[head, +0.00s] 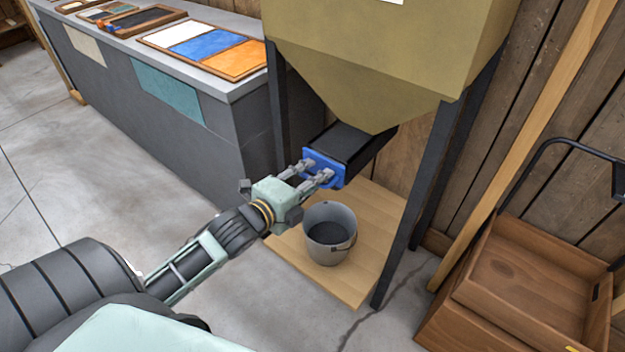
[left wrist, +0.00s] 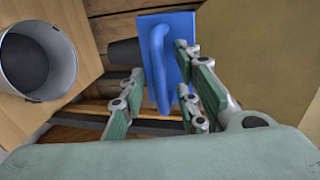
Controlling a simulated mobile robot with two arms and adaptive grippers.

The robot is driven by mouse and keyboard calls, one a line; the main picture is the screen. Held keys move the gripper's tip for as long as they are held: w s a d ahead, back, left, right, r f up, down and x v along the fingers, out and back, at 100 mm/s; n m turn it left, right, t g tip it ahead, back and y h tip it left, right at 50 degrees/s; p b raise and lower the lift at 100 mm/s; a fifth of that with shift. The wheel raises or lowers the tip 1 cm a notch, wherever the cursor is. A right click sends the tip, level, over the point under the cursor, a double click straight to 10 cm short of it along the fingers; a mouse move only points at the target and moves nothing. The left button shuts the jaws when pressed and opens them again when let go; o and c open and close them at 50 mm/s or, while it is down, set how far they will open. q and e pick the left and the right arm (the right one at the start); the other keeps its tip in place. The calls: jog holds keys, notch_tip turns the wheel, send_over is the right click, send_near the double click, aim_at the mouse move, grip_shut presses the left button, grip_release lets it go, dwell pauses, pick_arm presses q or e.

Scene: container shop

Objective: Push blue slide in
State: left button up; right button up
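The blue slide (head: 338,178) is a blue plate at the front end of a dark chute (head: 352,143) that sticks out below the tan hopper (head: 385,65). In the left wrist view the blue plate (left wrist: 183,30) carries a blue bar handle (left wrist: 160,75). My left gripper (head: 316,170) is at the front of the plate, and its fingers are spread. In the left wrist view the fingers (left wrist: 163,88) stand on either side of the handle with gaps between. Whether a fingertip touches the plate I cannot tell. My right gripper is not in view.
A grey bucket (head: 330,232) with dark contents stands on a wooden board (head: 362,272) below the chute. Dark hopper legs (head: 420,190) rise beside it. A grey counter (head: 190,135) with colour sample trays is at the left. A wooden crate (head: 520,290) stands at the right.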

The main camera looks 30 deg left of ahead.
pick_arm(q)
jog(key=c, duration=0.7)
jog(key=shift+f, duration=0.1)
grip_shut()
